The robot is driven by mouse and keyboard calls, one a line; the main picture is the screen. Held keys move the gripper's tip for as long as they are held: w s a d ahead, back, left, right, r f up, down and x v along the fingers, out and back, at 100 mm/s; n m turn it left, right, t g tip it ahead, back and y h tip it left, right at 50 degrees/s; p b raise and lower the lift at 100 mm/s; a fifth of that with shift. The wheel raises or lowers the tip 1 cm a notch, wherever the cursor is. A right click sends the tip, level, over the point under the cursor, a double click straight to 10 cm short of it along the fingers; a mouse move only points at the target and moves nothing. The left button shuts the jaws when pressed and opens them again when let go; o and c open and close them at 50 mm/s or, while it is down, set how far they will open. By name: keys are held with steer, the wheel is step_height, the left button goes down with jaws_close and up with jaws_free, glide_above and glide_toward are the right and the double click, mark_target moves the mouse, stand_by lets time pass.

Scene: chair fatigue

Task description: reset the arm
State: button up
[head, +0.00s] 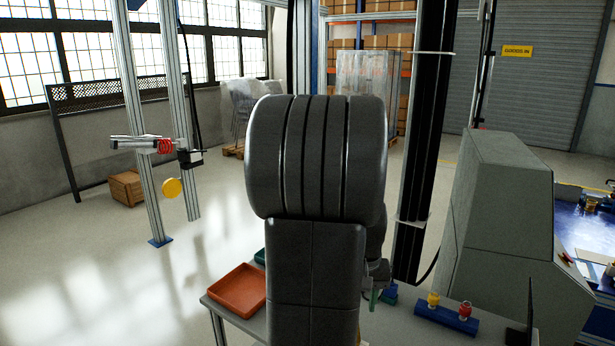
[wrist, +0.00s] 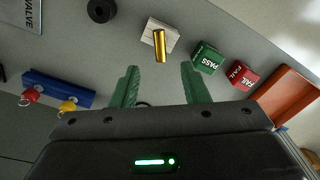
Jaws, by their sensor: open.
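My gripper (wrist: 160,72) has two green fingers spread apart in the wrist view, with nothing between them. It hangs above the grey table (wrist: 225,35). In the head view my large dark arm stands in the middle and hides most of the gripper; a bit of a green finger (head: 374,299) shows at the arm's right side.
The wrist view shows a white block with a brass cylinder (wrist: 159,46), a green PASS block (wrist: 207,58), a red FAIL block (wrist: 242,75), a black ring (wrist: 101,10) and an orange tray (wrist: 285,92). A blue holder (head: 447,319) carries red and yellow pieces.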

step_height(320, 180, down, 10)
steer(key=shift+r, duration=0.5)
steer(key=shift+f, duration=0.1)
step_height(320, 180, up, 14)
step_height(320, 180, down, 14)
steer(key=shift+f, duration=0.15)
step_height(320, 180, up, 5)
steer(key=p, duration=0.3)
steer(key=shift+f+p, duration=0.15)
steer(key=shift+p, duration=0.15)
steer(key=shift+r+p, duration=0.95)
steer(key=shift+r, duration=0.25)
steer(key=shift+s, duration=0.1)
